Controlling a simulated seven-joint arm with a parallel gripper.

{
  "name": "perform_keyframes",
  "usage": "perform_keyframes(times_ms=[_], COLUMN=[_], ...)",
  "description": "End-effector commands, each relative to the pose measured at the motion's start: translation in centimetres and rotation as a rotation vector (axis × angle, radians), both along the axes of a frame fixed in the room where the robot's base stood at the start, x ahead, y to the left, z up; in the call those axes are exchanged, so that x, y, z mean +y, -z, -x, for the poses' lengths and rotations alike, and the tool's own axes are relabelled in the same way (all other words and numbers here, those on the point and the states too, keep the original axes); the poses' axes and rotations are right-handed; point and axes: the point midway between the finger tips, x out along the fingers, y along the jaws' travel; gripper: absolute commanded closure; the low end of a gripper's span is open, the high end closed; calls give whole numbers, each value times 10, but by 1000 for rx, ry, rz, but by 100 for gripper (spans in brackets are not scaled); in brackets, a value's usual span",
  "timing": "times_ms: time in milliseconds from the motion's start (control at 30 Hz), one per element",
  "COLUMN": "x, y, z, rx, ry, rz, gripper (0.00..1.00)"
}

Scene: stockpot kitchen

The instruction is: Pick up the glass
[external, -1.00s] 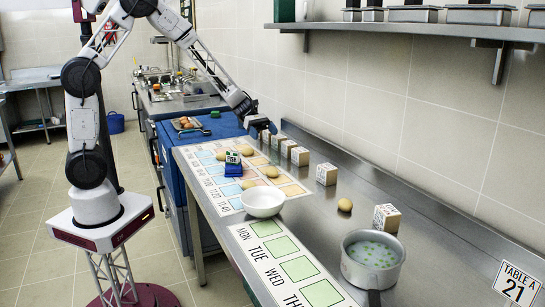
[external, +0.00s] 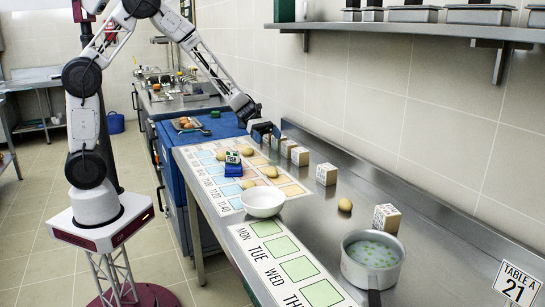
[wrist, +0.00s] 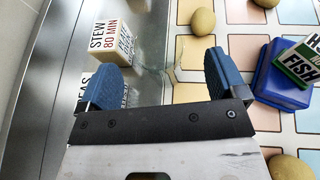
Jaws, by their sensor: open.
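My gripper (wrist: 162,78) is open, with its two blue fingers spread wide and nothing gripped between them. In the wrist view a faint clear outline, seemingly the glass (wrist: 160,58), shows between and just beyond the fingertips. It lies over the boundary of the steel table and the coloured chart; its full shape is hard to make out. In the external view my gripper (external: 264,132) is low over the far end of the table, near the row of labelled cubes. I cannot pick out the glass in that view.
A "STEW 80 MIN" cube (wrist: 114,40) stands close to the left finger. A blue block with a green FISH sign (wrist: 280,78) is at the right. Potatoes (wrist: 198,20) lie on the chart. A white bowl (external: 263,203) and a pot (external: 372,262) stand nearer the camera.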

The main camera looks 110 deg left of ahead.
Motion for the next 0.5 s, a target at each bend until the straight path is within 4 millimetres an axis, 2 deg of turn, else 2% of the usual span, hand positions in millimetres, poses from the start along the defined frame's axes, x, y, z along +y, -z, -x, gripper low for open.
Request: perform_keyframes(times_ms=[500], x=[-23], y=[18], z=[-36], rx=[0], ry=[1], rz=[0], gripper=[10])
